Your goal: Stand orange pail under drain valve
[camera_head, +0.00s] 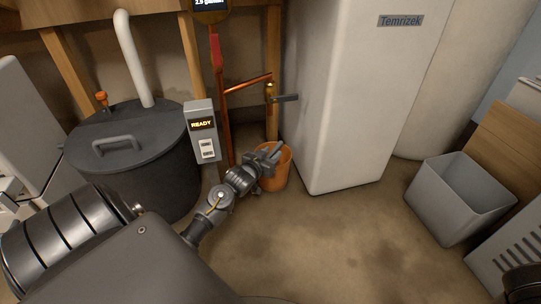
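The orange pail (275,180) is upright at the foot of the white cabinet, on or close to the floor. It appears below the drain valve (270,93), which has a dark lever and sits on a copper pipe. My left gripper (270,152) reaches in from the lower left, its fingers over the pail's rim on the near left side. The fingers and wrist hide part of the rim. I cannot tell whether the fingers grip the rim. My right gripper cannot be made out; only a dark piece shows at the lower right corner.
A dark lidded basin (135,170) stands left, with a grey box reading READY (202,130) beside it. The tall white cabinet (350,100) is close right of the pail. A grey bin (462,198) stands right. Floor (340,245) in front is clear.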

